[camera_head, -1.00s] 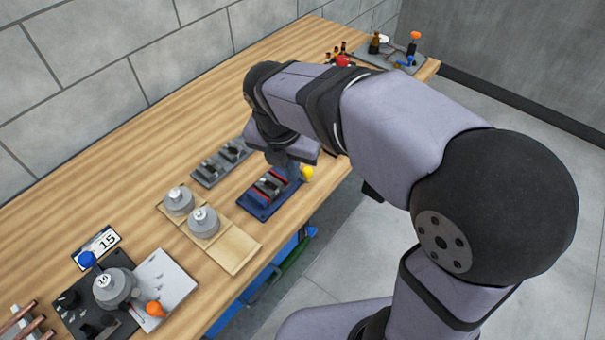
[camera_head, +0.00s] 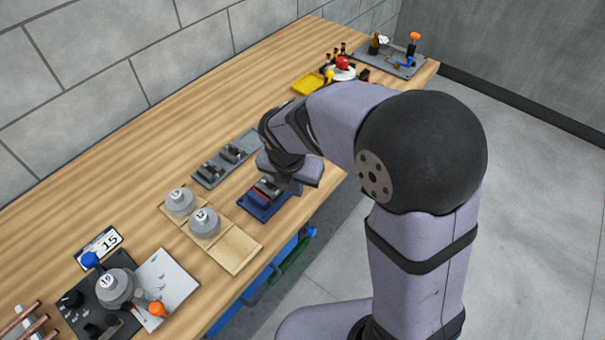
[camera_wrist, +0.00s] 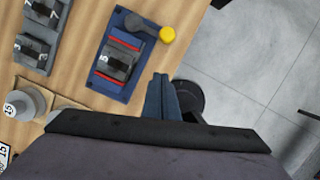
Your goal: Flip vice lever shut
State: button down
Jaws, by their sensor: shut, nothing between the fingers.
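The vice has a blue base (camera_head: 252,208) and red-edged dark jaws (camera_head: 264,188) near the table's front edge. It also shows in the wrist view (camera_wrist: 118,62), with something dark between its jaws. Its lever ends in a yellow knob (camera_wrist: 167,34), beyond the vice's upper right end in the wrist view. My wrist hides the knob in the head view. My gripper (camera_wrist: 161,78) is shut and empty, with its fingers close together. In the wrist view its tips lie right of the vice body and below the knob, apart from the knob; their height is unclear.
A grey rack (camera_head: 208,176) with dark blocks lies behind the vice. A wooden tray (camera_head: 236,256) with grey weights stands to its left. A yellow tray (camera_head: 307,84) and a white plate are further right. The floor is open beyond the table's front edge.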

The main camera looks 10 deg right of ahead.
jog(key=shift+w+d+f+p, duration=0.15)
jog(key=shift+w+d+p, duration=0.15)
jog(key=shift+w, duration=0.35)
jog(key=shift+w+d+f+p, duration=0.1)
jog(key=shift+w+d+p, duration=0.25)
jog(key=shift+w, duration=0.25)
jog(key=shift+w+d+f+p, duration=0.15)
jog(key=shift+w+d+p, duration=0.15)
jog(key=shift+w, duration=0.35)
